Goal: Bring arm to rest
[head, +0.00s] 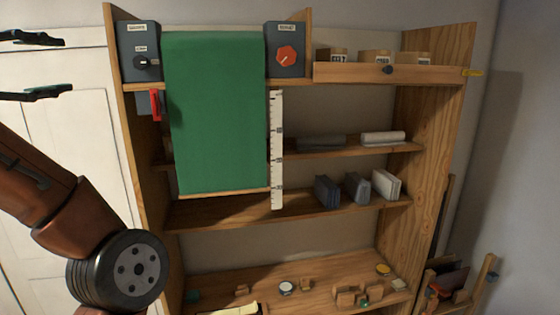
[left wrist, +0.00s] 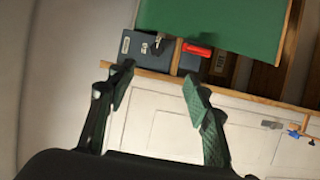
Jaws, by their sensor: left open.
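My left gripper (head: 38,66) is at the upper left edge of the head view, in front of a white panelled door. Its two dark green fingers are spread apart with nothing between them. In the left wrist view the fingers of the left gripper (left wrist: 158,92) also stand wide apart and empty, with the white door behind and a shelf edge beyond. My brown left arm (head: 60,205) comes in from the left of the head view. My right gripper is in neither view.
A wooden shelf unit (head: 436,120) holds a green cloth or panel (head: 215,110), a grey box with a black knob (head: 139,55), a grey box with an orange knob (head: 286,55) and a red lever (head: 155,104). Small blocks lie on the lower shelf. The white door (head: 70,130) stands at left.

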